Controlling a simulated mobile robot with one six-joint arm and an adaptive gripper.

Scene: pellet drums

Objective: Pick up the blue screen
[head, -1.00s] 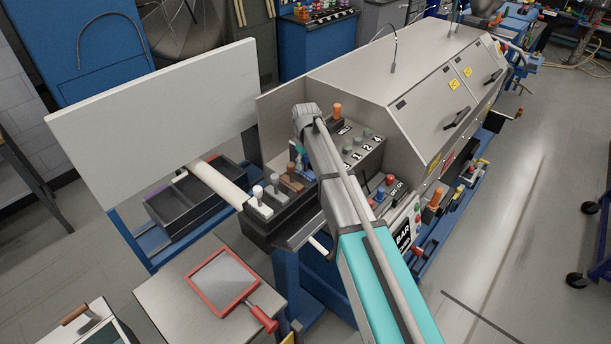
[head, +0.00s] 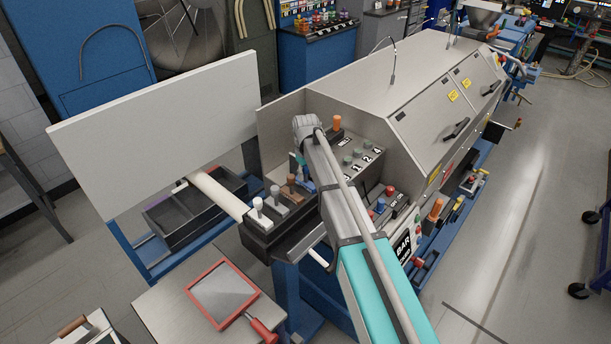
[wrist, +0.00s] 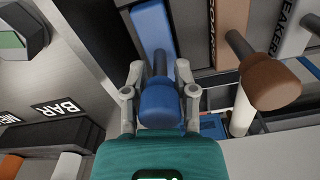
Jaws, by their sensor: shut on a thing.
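The blue screen shows in the wrist view as a blue knob (wrist: 160,105) on a dark stem, with a flat blue bar (wrist: 152,25) beyond it. My gripper (wrist: 160,73) is shut on it, with one grey finger on each side of the knob and stem. In the head view a small part of the blue screen (head: 308,186) shows beside my arm, at the end of a row of knobbed screens. My gripper is mostly hidden there behind my arm. Whether the screen is clear of its slot cannot be told.
A brown-knobbed screen (wrist: 272,82) stands close to the right in the wrist view. White and grey knobs (head: 258,204) are further along the dark rack. A labelled control panel (head: 360,150) is close by. A red-framed screen (head: 262,331) lies on the table in front.

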